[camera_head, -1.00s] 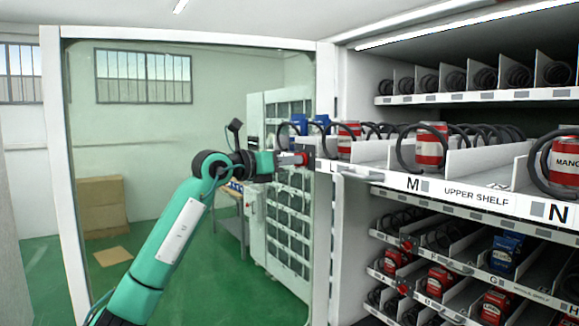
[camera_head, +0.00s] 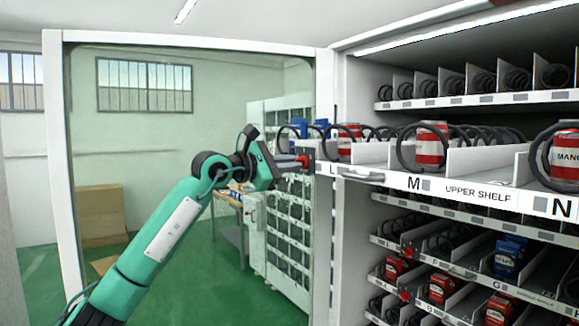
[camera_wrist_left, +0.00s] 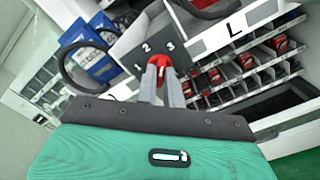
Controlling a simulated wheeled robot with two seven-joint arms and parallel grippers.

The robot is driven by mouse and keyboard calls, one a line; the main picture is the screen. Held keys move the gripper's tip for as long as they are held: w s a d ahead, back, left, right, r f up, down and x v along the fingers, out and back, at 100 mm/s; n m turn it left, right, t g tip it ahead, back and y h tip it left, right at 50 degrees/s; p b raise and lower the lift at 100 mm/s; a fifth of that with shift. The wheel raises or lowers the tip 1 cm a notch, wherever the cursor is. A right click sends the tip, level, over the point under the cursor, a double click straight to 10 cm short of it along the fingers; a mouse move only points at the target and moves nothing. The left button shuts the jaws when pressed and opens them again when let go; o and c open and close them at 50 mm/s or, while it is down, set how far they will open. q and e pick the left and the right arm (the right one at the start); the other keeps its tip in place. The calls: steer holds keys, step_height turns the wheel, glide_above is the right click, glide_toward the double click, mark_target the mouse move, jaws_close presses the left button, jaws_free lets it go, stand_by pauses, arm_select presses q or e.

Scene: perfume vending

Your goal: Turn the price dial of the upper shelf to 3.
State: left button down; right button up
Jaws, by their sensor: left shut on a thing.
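The upper shelf (camera_head: 520,203), with its white front rail, sticks out of the vending rack at the right. At its left end, beside the L label, is the red price dial (camera_head: 303,161). In the left wrist view the red dial (camera_wrist_left: 163,61) sits on a dark plate (camera_wrist_left: 150,48) marked 1, 2 and 3. My left gripper (camera_wrist_left: 161,82) is shut on the dial, one finger on each side. In the head view the left gripper (camera_head: 294,164) reaches the dial from the left. The fingers partly hide the dial, and I cannot tell which number it points to.
Black coils and red-and-white cans (camera_head: 431,146) stand on the upper shelf. Lower shelves (camera_head: 440,210) with more goods lie beneath it.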

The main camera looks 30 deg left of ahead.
arm_select(q)
steer(key=m, duration=0.3)
stand_by(0.5)
steer(key=c, duration=1.5)
jaws_free()
